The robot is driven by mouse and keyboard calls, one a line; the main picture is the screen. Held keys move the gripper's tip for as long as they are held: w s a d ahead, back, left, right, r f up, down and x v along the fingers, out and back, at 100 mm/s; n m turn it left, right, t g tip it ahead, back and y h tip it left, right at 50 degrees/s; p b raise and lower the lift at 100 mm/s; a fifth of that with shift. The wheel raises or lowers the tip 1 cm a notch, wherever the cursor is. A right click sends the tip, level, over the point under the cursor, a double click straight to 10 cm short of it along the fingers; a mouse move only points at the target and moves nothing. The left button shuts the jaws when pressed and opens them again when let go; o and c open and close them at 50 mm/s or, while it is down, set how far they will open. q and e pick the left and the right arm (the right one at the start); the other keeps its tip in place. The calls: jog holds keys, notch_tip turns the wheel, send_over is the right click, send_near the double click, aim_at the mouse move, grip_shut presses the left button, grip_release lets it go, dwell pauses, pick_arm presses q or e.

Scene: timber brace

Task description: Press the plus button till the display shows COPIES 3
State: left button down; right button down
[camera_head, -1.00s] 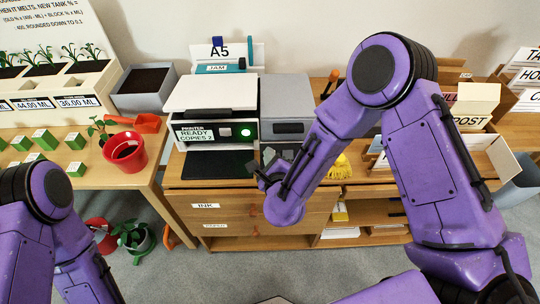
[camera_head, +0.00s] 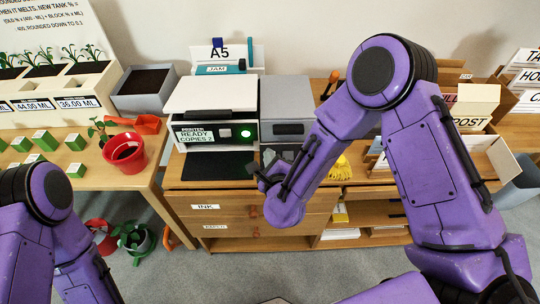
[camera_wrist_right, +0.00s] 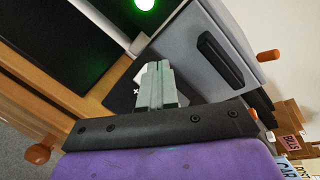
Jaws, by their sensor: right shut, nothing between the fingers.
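The printer (camera_head: 212,103) stands on the wooden cabinet, with a black tray in front. Its display (camera_head: 195,137) reads READY, COPIES 2. A lit green round button (camera_head: 245,132) is at the right of its front panel, and its green glow also shows in the right wrist view (camera_wrist_right: 145,4). I cannot make out a plus sign. My right gripper (camera_head: 263,170) is shut and empty, in front of the printer's lower right corner and apart from the panel. Its closed fingers (camera_wrist_right: 155,85) show in the wrist view. My left arm is at the lower left; its gripper is out of view.
A grey box unit (camera_head: 286,108) stands right of the printer. A red pot (camera_head: 125,152) and green blocks are on the left table. A POST box (camera_head: 472,108) and yellow item (camera_head: 341,167) are at the right. Drawers are below.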

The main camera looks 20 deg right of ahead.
jog(key=shift+f, duration=0.1)
dwell(0.7)
jog(key=shift+w+f+b, duration=0.2)
jog(key=shift+f+b, duration=0.05)
jog(key=shift+b, duration=0.1)
jog(key=shift+w+d+f+b, duration=0.1)
jog(key=shift+w+f+b, duration=0.1)
jog(key=shift+f+b, duration=0.2)
dwell(0.5)
jog(key=shift+r, duration=0.15)
jog(key=shift+s+r+p, duration=0.45)
jog(key=shift+r+p, duration=0.2)
jog(key=shift+s+r+p, duration=0.15)
jog(key=shift+r+p, duration=0.25)
jog(key=shift+r, duration=0.05)
jog(key=s+r+p, duration=0.1)
jog(key=s+a+r+p, duration=0.1)
jog(key=r, duration=0.1)
jog(key=shift+r, duration=0.2)
